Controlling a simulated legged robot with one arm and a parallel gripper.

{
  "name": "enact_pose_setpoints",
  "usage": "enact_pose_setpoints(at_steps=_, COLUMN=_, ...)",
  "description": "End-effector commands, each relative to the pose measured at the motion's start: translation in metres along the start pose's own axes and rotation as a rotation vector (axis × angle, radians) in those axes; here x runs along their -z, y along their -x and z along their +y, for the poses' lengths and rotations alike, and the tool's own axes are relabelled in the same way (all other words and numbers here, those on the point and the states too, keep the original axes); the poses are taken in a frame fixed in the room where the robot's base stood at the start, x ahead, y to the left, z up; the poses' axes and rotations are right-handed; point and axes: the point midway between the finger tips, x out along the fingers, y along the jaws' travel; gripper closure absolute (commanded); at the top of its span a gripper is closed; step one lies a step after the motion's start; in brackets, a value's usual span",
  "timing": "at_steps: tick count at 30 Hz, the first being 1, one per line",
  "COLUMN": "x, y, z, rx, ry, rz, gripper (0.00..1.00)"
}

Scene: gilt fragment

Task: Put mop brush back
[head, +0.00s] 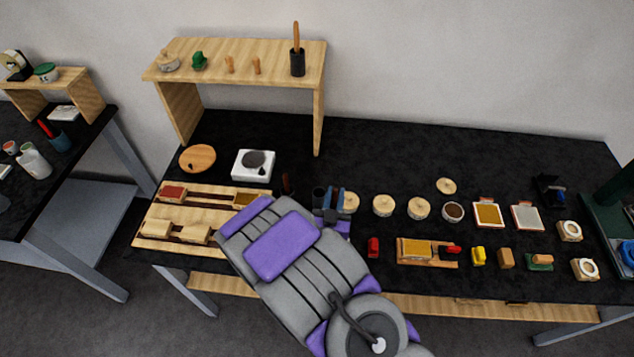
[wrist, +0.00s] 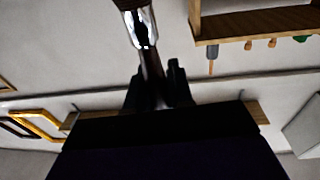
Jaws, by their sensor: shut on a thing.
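My gripper (head: 333,196) is over the dark bench, right of the shelf's right leg, and its tip looks small in the head view. In the wrist view, which looks upside down, the two dark fingers of my gripper (wrist: 155,78) are shut on the mop brush (wrist: 146,28). Its dark shaft runs between the fingers to a shiny metal ferrule and a brown end at the top edge. I cannot clearly make out the brush in the head view.
A wooden shelf (head: 235,60) holds a dark pot with a wooden-handled tool (head: 297,60) and small items. A white scale (head: 253,165) and wooden disc (head: 197,158) lie beneath. Lidded round pots (head: 383,206) and blocks fill the right.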

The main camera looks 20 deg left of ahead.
Motion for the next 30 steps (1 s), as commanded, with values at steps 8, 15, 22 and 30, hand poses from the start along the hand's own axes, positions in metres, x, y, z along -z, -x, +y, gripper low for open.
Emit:
enact_pose_setpoints(at_steps=8, x=-0.009, y=-0.021, z=-0.015, rx=0.000, ry=-0.003, rz=0.006, gripper=1.00)
enact_pose_setpoints(at_steps=15, x=-0.009, y=-0.048, z=-0.025, rx=0.002, ry=0.000, rz=0.008, gripper=1.00)
enact_pose_setpoints(at_steps=22, x=-0.014, y=-0.085, z=-0.041, rx=0.002, ry=-0.001, rz=0.007, gripper=1.00)
enact_pose_setpoints(at_steps=30, x=-0.023, y=-0.127, z=-0.063, rx=0.003, ry=0.002, rz=0.003, gripper=1.00)
